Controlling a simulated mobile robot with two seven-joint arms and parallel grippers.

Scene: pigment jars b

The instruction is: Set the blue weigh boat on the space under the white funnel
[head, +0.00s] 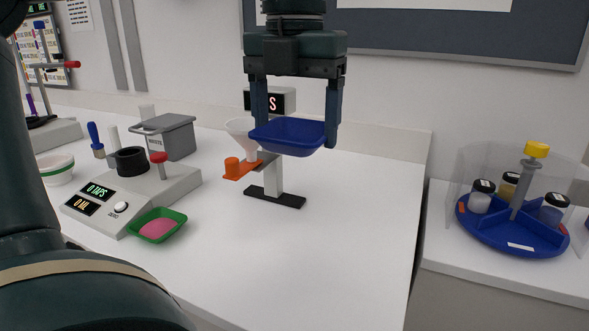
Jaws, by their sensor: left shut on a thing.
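The blue weigh boat (290,136) is a shallow square dish. My left gripper (298,122) comes down from the top of the head view and is shut on the boat, holding it in the air above the white table. The white funnel (238,128) sits in an orange holder (238,168) on a stand with a black base (274,198), behind and to the left of the boat. The boat hides part of the stand. The space under the funnel is table top and looks clear. My right gripper is out of view.
A balance (135,195) with two lit readouts stands left of the stand, a green weigh boat with pink powder (157,225) in front of it. A grey bin (172,137) is behind. A blue carousel with jars (513,232) stands at right. The table's right front is clear.

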